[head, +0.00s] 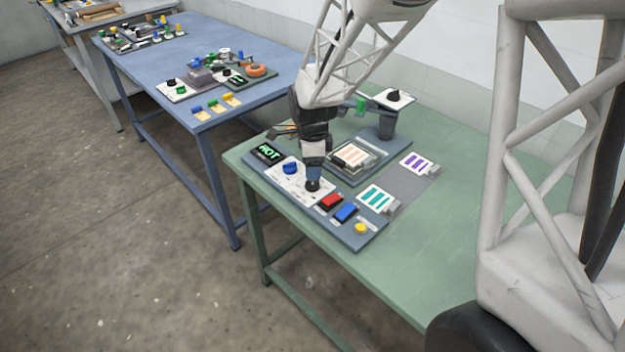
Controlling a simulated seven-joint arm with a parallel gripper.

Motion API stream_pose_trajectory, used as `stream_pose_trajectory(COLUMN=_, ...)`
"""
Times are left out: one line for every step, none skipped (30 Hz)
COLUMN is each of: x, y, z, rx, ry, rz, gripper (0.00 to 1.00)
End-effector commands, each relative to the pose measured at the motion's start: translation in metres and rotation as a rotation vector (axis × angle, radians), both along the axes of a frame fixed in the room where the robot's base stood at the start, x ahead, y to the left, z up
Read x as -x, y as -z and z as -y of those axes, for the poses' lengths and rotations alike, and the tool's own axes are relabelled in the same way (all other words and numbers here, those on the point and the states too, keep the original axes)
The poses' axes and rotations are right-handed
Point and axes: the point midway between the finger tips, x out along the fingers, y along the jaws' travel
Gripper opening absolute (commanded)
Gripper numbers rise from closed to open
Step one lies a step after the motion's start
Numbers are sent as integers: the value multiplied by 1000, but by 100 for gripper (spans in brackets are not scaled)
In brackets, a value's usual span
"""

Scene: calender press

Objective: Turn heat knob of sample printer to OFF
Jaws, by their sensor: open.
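The sample printer's control panel (357,236) lies along the near left edge of the green table. Its white knob plate (305,190) carries a blue knob (290,167) on the left and a black knob (312,186) on the right. The plate's labels are too small to read, so I cannot tell which knob is the heat knob. A display (268,153) at the panel's left end reads HOT in green.
Red (330,202), blue (346,212) and yellow (361,228) buttons sit right of the knobs. A framed striped sample (354,154), teal (377,198) and purple (419,163) cards lie behind. Another black knob (394,95) tops a post. The table's right front is clear.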

Motion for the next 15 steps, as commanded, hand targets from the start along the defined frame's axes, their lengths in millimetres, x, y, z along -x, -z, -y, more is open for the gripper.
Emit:
stream_pose_trajectory(x=0, y=6, z=0, rx=0, ry=0, rz=-2, gripper=68)
stream_pose_trajectory(x=0, y=10, z=0, rx=0, ry=0, rz=-2, gripper=68)
stream_pose_trajectory(x=0, y=14, z=0, rx=1, ry=0, rz=-2, gripper=68)
stream_pose_trajectory(x=0, y=18, z=0, rx=1, ry=0, rz=-3, gripper=68)
stream_pose_trajectory(x=0, y=21, z=0, rx=1, ry=0, rz=-3, gripper=68)
stream_pose_trajectory(x=1, y=26, z=0, rx=1, ry=0, rz=-3, gripper=68)
stream_pose_trajectory(x=1, y=29, z=0, rx=1, ry=0, rz=-2, gripper=68)
stream_pose_trajectory(x=1, y=33, z=0, rx=1, ry=0, rz=-3, gripper=68)
stream_pose_trajectory(x=1, y=37, z=0, rx=1, ry=0, rz=-3, gripper=68)
stream_pose_trajectory(x=1, y=41, z=0, rx=1, ry=0, rz=-4, gripper=68)
stream_pose_trajectory(x=1, y=43, z=0, rx=1, ry=0, rz=-3, gripper=68)
stream_pose_trajectory(x=0, y=47, z=0, rx=0, ry=0, rz=-2, gripper=68)
stream_pose_trajectory(x=0, y=49, z=0, rx=0, ry=0, rz=-2, gripper=68)
stream_pose_trajectory(x=0, y=51, z=0, rx=0, ry=0, rz=-2, gripper=68)
stream_pose_trajectory(x=0, y=54, z=0, rx=0, ry=0, rz=-2, gripper=68)
